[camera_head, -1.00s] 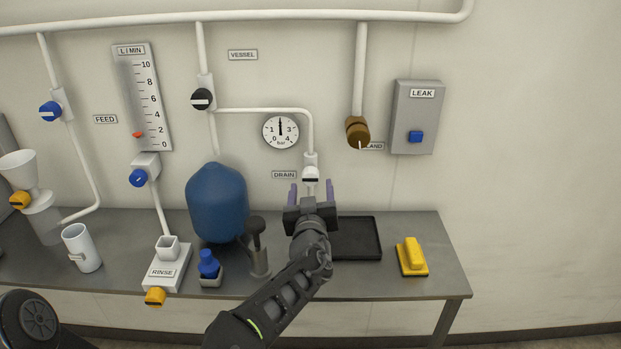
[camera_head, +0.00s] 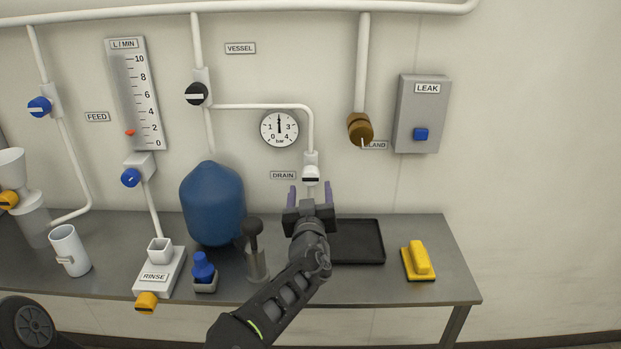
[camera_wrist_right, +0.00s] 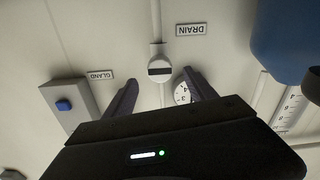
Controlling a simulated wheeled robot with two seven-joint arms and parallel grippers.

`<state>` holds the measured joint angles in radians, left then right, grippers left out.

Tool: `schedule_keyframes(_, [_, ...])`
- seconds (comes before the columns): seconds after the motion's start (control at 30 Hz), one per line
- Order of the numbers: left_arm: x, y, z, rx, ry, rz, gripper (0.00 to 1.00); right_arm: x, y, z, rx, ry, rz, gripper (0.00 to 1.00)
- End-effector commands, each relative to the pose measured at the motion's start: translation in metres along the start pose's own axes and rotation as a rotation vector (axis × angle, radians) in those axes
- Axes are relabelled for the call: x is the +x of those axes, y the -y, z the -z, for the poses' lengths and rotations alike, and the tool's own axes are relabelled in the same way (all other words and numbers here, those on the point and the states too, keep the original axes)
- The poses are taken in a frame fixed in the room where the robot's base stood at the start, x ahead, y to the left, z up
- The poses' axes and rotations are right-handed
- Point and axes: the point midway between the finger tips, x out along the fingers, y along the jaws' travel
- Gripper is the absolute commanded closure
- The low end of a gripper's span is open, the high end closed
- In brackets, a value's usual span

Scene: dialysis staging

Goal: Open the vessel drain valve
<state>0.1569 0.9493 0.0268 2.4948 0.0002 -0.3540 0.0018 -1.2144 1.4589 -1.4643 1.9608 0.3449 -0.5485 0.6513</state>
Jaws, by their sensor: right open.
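The drain valve (camera_head: 311,174) is a white knob with a dark bar across it, on the white pipe beside the DRAIN label (camera_head: 283,175). In the right wrist view the drain valve (camera_wrist_right: 159,70) shows upside down, beyond and between my fingers, apart from them. My right gripper (camera_head: 311,191) is open and empty, just below the valve in the head view; it also shows in the right wrist view (camera_wrist_right: 162,85). The blue vessel (camera_head: 212,205) stands left of the gripper. No left gripper shows.
A pressure gauge (camera_head: 279,129) is on the wall above left of the valve. A brown gland fitting (camera_head: 360,128) hangs to the right, near the LEAK box (camera_head: 422,115). A black tray (camera_head: 381,242) and a yellow tool (camera_head: 418,261) lie on the bench (camera_head: 452,265).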

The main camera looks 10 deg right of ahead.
Motion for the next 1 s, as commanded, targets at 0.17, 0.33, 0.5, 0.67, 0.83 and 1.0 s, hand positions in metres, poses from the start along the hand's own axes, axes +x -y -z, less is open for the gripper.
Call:
schedule_keyframes(0.17, [-0.009, -0.003, -0.001, -0.002, 0.002, 0.003, 0.64, 0.028, -0.002, 0.002, -0.003, 0.001, -0.001, 0.35])
schedule_keyframes(0.33, [-0.015, -0.005, -0.002, -0.003, 0.004, 0.005, 0.64, 0.052, -0.001, 0.001, -0.003, 0.001, 0.0, 0.35])
schedule_keyframes(0.5, [-0.016, -0.005, -0.002, -0.004, 0.005, 0.006, 0.64, 0.062, -0.001, 0.0, 0.0, 0.001, -0.001, 0.35])
schedule_keyframes(0.67, [-0.016, -0.004, -0.002, -0.005, 0.005, 0.006, 0.64, 0.063, 0.0, -0.001, 0.001, 0.001, 0.0, 0.35])
schedule_keyframes(0.83, [-0.016, -0.004, -0.002, -0.004, 0.005, 0.006, 0.64, 0.063, 0.0, -0.001, 0.0, 0.001, 0.0, 0.42])
schedule_keyframes(1.0, [-0.016, -0.005, -0.002, -0.004, 0.006, 0.006, 0.64, 0.063, 0.0, -0.001, 0.0, 0.001, 0.0, 0.56])
